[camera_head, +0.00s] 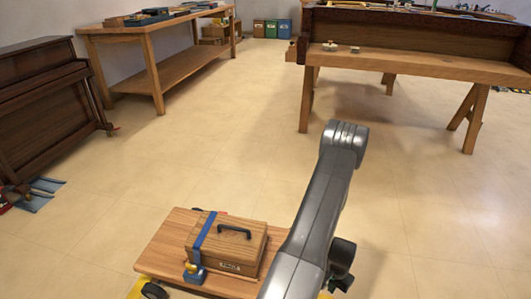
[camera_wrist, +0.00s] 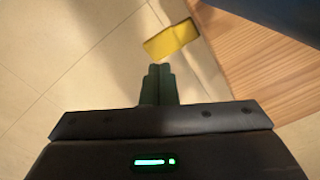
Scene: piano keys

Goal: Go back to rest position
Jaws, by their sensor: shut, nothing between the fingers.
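My gripper (camera_wrist: 160,70) shows in the wrist view with its two dark fingers together and nothing between them. It points down over the tiled floor, beside the edge of a wooden board (camera_wrist: 265,65). In the head view my grey arm rises from the bottom middle and bends at the top.
A wooden toolbox (camera_head: 225,247) with a blue strap sits on a wooden platform (camera_head: 165,245) at the lower left. An upright piano (camera_head: 40,110) stands at the left. A workbench (camera_head: 150,50) and a trestle table (camera_head: 420,65) stand farther back. The floor between is clear.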

